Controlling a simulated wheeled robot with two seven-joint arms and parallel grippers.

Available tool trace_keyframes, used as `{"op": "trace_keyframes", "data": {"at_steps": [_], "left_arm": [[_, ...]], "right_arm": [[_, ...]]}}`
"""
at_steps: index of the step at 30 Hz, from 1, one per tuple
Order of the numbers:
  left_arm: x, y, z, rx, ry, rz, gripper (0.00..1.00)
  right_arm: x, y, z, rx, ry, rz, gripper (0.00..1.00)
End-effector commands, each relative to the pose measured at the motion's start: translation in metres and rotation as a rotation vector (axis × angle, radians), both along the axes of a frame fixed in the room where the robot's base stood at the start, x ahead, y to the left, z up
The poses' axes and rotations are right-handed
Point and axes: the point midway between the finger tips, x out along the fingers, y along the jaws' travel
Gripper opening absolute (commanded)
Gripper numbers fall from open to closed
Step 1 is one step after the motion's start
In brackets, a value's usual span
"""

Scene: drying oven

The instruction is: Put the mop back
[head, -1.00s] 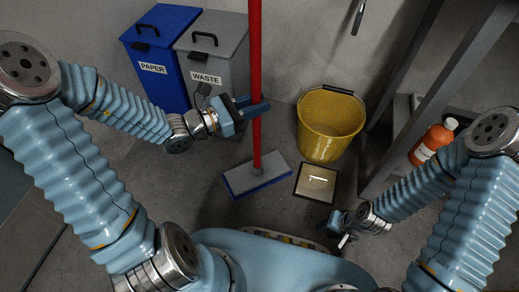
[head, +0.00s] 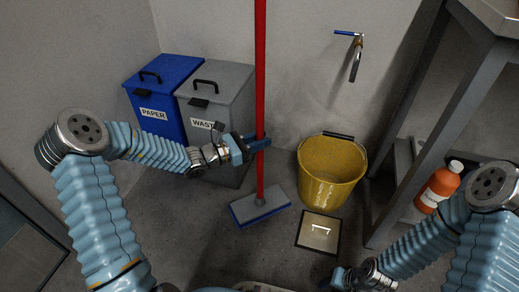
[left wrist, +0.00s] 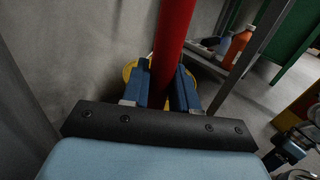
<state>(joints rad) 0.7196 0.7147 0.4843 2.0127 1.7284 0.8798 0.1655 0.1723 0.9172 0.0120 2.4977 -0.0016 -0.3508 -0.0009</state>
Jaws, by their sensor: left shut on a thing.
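The mop has a long red pole (head: 260,80) standing upright and a flat blue-and-grey head (head: 260,205) on the floor. My left gripper (head: 257,144) is shut on the red pole, in front of the grey bin. In the left wrist view the pole (left wrist: 172,40) passes between the blue fingers (left wrist: 160,90). The pole's top is out of frame. My right gripper (head: 338,278) is low at the bottom of the head view, away from the mop; its fingers are too small and cut off to judge.
A blue PAPER bin (head: 160,90) and a grey WASTE bin (head: 228,98) stand behind the mop. A floor hatch (head: 318,232) lies in front. A metal bench (head: 425,130) and orange bottle (head: 437,188) are at right.

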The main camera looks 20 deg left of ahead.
Motion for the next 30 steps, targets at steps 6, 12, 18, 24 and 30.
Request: {"op": "trace_keyframes", "data": {"at_steps": [6,12,18,24,30], "left_arm": [[0.007,0.001,-0.025,-0.004,-0.001,-0.001,0.00],[0.007,0.001,-0.037,-0.002,-0.003,-0.001,0.00],[0.007,0.001,-0.038,-0.002,-0.003,-0.001,0.00],[0.007,0.001,-0.041,0.000,0.000,0.000,0.43],[0.007,0.001,-0.041,0.000,0.000,0.000,0.54]], "right_arm": [[0.000,0.000,-0.009,0.000,-0.002,-0.001,0.37],[0.001,0.000,-0.011,0.000,-0.002,-0.002,0.37],[0.001,0.000,-0.011,0.000,-0.003,-0.001,0.37],[0.001,0.000,-0.012,0.000,-0.002,-0.002,0.37],[0.001,0.000,-0.012,0.000,-0.003,-0.001,0.37]]}}
